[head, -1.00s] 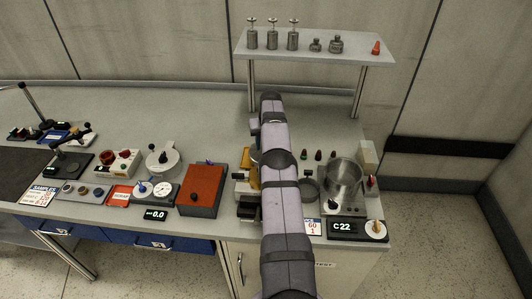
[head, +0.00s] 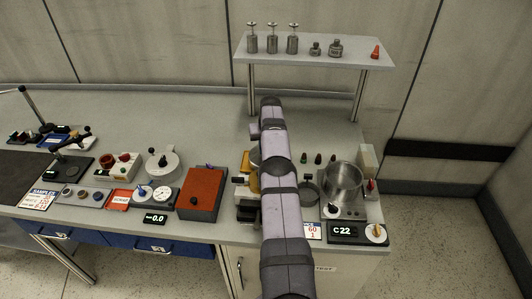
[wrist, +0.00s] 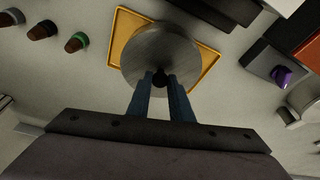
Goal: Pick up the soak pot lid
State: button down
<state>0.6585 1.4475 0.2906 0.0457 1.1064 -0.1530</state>
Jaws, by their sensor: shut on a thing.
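The soak pot lid (wrist: 160,60) is a grey metal disc with a small black knob in the wrist view. My gripper (wrist: 160,82) has its two blue fingers shut on the knob. The lid is over a yellow square tray (wrist: 125,28); I cannot tell whether it touches the tray. A steel pot (head: 343,182) stands open to the right of my arm.
A dark round piece (head: 309,192) lies between my arm and the steel pot. A red-orange box (head: 201,190) stands left of my arm. A shelf (head: 300,61) with weights and bottles overhangs the back. The bench behind the left devices is clear.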

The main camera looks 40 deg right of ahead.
jog(key=shift+w+d+r, duration=0.1)
jog(key=shift+r, duration=0.45)
notch_tip(320, 180, up, 5)
jog(key=p, duration=0.3)
notch_tip(320, 180, up, 4)
jog(key=p, duration=0.5)
jog(key=shift+p, duration=0.35)
jog(key=shift+r+p, duration=0.45)
jog(key=shift+r, duration=1.05)
